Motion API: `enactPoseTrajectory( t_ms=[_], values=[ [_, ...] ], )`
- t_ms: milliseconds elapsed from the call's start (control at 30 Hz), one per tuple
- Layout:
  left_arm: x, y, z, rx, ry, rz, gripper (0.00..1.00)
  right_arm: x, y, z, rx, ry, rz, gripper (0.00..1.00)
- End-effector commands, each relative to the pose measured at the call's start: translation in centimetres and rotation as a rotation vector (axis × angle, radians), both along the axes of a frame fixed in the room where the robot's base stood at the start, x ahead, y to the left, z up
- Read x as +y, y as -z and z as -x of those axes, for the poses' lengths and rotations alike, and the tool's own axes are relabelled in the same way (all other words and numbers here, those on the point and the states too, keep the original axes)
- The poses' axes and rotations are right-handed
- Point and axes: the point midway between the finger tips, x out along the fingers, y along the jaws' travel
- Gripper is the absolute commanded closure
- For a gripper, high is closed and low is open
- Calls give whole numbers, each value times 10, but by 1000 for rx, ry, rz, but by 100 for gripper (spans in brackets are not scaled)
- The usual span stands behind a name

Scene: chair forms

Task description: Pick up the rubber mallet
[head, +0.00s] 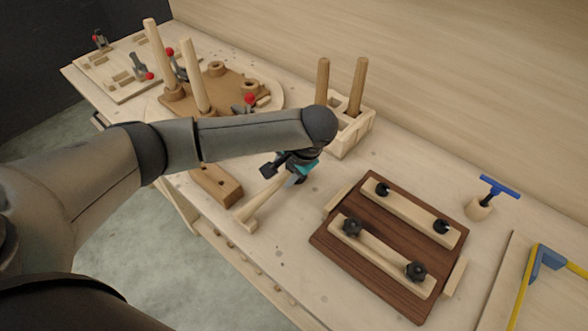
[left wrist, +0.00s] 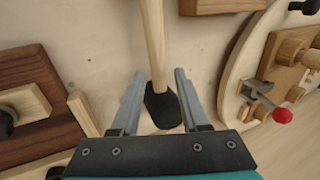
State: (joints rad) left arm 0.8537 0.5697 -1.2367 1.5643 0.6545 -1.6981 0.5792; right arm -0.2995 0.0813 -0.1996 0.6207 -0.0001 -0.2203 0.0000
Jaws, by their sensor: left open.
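The rubber mallet lies on the workbench. In the head view its pale wooden handle (head: 262,199) runs from my left gripper down toward the bench's front edge. In the left wrist view the handle (left wrist: 153,42) comes down from the top and meets the black mallet head (left wrist: 162,106). My left gripper (head: 292,178) is over the head end, pointing down. Its open fingers (left wrist: 160,76) stand on either side of the black head, with a gap visible on each side. In the head view the gripper and arm mostly hide the mallet head. My right gripper is not in view.
A brown wooden block (head: 216,186) lies left of the handle. A dark board with clamped strips (head: 340,262) is to the right. A pale box with upright dowels (head: 350,138) stands behind the gripper. A round form board (head: 268,88) with red-tipped clamps is at the back left.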

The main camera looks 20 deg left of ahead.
Motion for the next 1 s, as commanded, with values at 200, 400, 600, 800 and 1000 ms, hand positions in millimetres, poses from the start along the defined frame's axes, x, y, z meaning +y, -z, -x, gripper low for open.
enactPoseTrajectory(
  t_ms=[200, 400, 600, 800, 1000],
  values=[
    [6, 19, -2, 1, 0, -1, 55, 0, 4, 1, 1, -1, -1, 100],
    [14, 46, -6, 0, 1, -1, 55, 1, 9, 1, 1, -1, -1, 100],
    [17, 52, -7, -1, 3, 0, 55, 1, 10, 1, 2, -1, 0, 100],
    [17, 52, -7, 0, 2, 0, 63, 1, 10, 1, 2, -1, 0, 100],
    [17, 52, -7, 0, 2, 0, 85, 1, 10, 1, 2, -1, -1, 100]
  ],
)
